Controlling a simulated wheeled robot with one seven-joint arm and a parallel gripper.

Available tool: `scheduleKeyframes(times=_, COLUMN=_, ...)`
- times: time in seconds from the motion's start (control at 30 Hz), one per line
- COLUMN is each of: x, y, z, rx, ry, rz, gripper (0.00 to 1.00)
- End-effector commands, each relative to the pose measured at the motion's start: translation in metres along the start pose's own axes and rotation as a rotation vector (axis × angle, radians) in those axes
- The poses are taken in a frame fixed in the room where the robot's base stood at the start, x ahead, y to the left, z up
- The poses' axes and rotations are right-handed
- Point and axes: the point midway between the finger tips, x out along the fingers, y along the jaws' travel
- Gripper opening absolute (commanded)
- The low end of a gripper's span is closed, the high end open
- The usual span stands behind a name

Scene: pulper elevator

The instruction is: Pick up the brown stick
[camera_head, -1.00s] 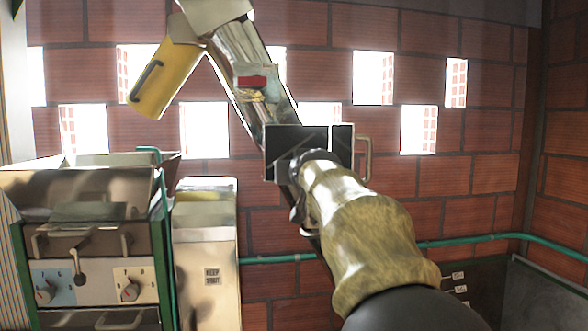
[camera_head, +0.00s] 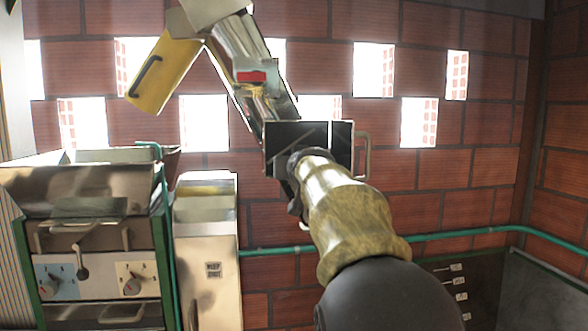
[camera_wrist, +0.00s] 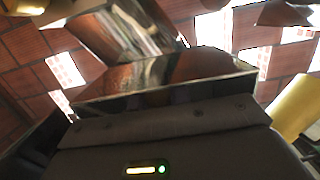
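I cannot make out a brown stick in either view. My arm reaches up across the head view, and my gripper (camera_head: 291,178) is at its far end, in front of a dark, metal-edged box (camera_head: 310,148) with a side handle. The fingertips are hidden or too dark to make out, so I cannot tell how far they are apart or whether they hold anything. The wrist view shows my dark wrist housing with a lit indicator at the bottom. A shiny metal, box-like part (camera_wrist: 165,80) stands close in front of it.
A slanted metal elevator tube (camera_head: 240,62) with a yellow flap (camera_head: 163,72) rises above the box. A machine with knobs (camera_head: 95,240) and a metal cabinet (camera_head: 206,250) stand at left. A green pipe (camera_head: 455,235) runs along the brick wall (camera_head: 440,190).

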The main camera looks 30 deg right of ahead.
Motion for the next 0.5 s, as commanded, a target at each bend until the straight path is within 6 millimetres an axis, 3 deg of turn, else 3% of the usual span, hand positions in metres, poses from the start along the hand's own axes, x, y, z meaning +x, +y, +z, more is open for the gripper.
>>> scheduleKeyframes(times=0.07, x=0.0, y=0.0, z=0.0, rx=0.0, ry=0.0, rz=0.0, gripper=0.0)
scheduleKeyframes(times=0.5, x=-0.0027, y=-0.0004, z=-0.0028, rx=-0.002, ry=0.001, rz=-0.001, gripper=0.0)
